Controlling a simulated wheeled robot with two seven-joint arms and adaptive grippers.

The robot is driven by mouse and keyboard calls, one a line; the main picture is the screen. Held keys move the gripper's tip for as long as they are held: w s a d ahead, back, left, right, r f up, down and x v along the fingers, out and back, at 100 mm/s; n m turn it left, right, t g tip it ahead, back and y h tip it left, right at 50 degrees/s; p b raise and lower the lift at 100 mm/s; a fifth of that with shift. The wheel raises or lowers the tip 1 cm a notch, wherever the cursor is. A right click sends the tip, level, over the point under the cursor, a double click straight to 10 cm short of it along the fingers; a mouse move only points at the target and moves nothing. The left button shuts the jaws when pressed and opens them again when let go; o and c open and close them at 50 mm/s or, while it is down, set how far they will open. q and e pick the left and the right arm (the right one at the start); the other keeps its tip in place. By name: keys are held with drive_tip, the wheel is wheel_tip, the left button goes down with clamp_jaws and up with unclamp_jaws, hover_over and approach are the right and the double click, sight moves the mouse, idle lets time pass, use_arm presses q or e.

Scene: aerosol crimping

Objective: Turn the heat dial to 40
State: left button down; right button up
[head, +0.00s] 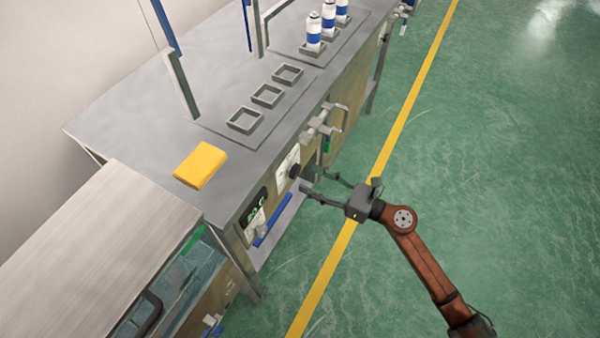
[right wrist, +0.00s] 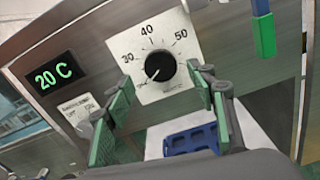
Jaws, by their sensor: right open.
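The heat dial is a black round knob (right wrist: 160,66) on a white scale plate (right wrist: 140,84) marked 30, 40 and 50 in the right wrist view. Its white pointer line is at the lower left of the knob, below the 30 mark. In the head view the knob (head: 295,171) is on the front of the grey bench. A display (right wrist: 54,74) left of the dial reads 20 C in green. My right gripper (right wrist: 162,100) is open in front of the dial, its green-padded fingers to either side and apart from the knob. My left gripper is not in view.
A small switch plate (right wrist: 78,108) marked OFF and ON is below the display. A blue item (right wrist: 190,139) lies below the dial. On the bench (head: 140,110) are a yellow block (head: 200,165), empty square holders (head: 267,96) and several white-and-blue cans (head: 314,32). Green floor is clear at right.

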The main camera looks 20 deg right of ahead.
sight(298, 172)
drive_tip(key=shift+b+x, duration=0.3)
drive_tip(key=shift+x, duration=2)
drive_tip(key=shift+f, duration=0.1)
drive_tip(key=c, duration=1.2)
